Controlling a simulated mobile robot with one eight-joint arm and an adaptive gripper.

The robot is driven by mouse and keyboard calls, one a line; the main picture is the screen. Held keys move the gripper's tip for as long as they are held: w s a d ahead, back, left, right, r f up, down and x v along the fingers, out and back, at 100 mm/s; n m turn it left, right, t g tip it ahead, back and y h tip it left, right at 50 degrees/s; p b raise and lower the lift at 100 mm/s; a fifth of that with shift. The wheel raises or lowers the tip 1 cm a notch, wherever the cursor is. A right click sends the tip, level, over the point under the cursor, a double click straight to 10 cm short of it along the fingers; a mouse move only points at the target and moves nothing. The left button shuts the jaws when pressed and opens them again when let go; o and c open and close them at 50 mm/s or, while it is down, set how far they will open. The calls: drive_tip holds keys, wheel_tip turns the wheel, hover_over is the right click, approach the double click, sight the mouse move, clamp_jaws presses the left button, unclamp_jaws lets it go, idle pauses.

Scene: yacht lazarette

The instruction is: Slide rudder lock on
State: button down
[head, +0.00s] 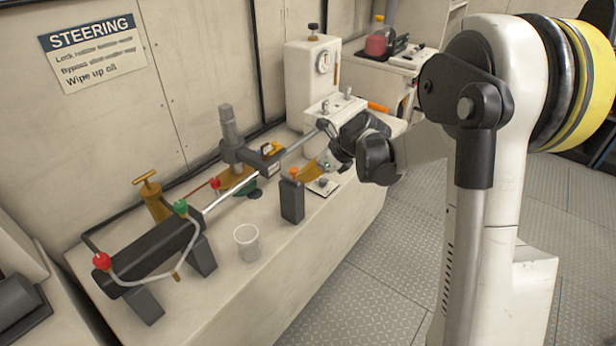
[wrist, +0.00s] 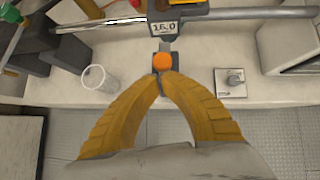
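The piece I take for the rudder lock is a dark grey upright block with an orange knob (head: 292,201), near the bench's front edge. In the wrist view its orange knob (wrist: 163,61) shows right at my fingertips. My gripper (wrist: 162,78) has its yellow fingers drawn together around the part by the knob; the exact contact is hidden. I cannot tell whether the block touches the bench. Behind it runs a bright steel rod (head: 228,191), which comes out of a dark cylinder (head: 150,262). A block with a 16.0 display (wrist: 165,27) sits at the rod, apart from the lock.
A clear cup (head: 247,242) stands left of the lock. A small plate with a knob (wrist: 231,82) lies to its right. Hoses and a brass pump (head: 153,200) are farther left. A white cabinet (head: 312,75) stands behind. The bench front is mostly clear.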

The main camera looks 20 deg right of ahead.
sight(294, 170)
drive_tip(key=w+a, duration=0.2)
drive_tip(key=w, duration=0.1)
drive_tip(key=shift+a, duration=0.1)
idle(0.4)
